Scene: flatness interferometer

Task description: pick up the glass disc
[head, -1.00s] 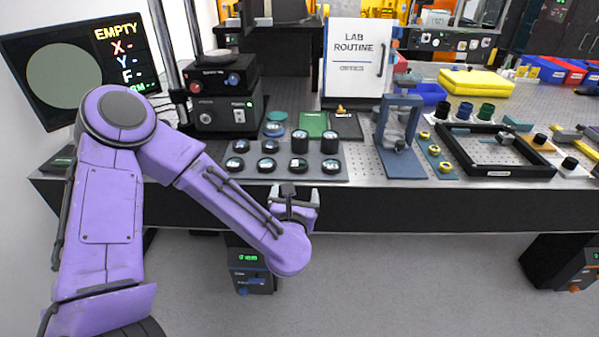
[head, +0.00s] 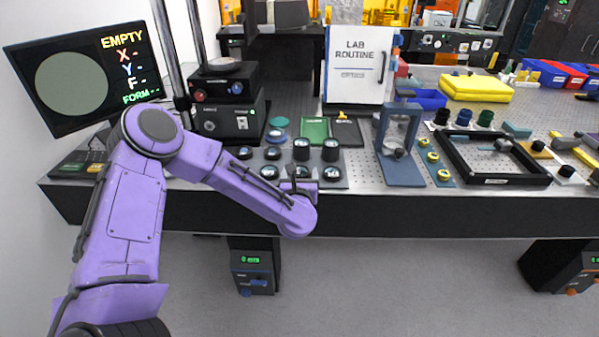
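Several round, dark-rimmed pieces with glassy tops (head: 302,149) stand in rows on a grey plate (head: 339,184) near the table's front edge. I cannot tell for sure which of them is the glass disc. A teal round piece (head: 279,122) lies behind the plate. My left gripper (head: 298,177) is over the front edge of the plate, in front of the front row, and covers part of it. Its two fingers look apart, with nothing seen between them. My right gripper is not in view.
A monitor reading EMPTY (head: 82,80) and a black instrument (head: 227,115) stand to the left. A blue stand (head: 402,171) and a black frame (head: 510,180) are to the right. A white LAB ROUTINE board (head: 356,64) rises behind.

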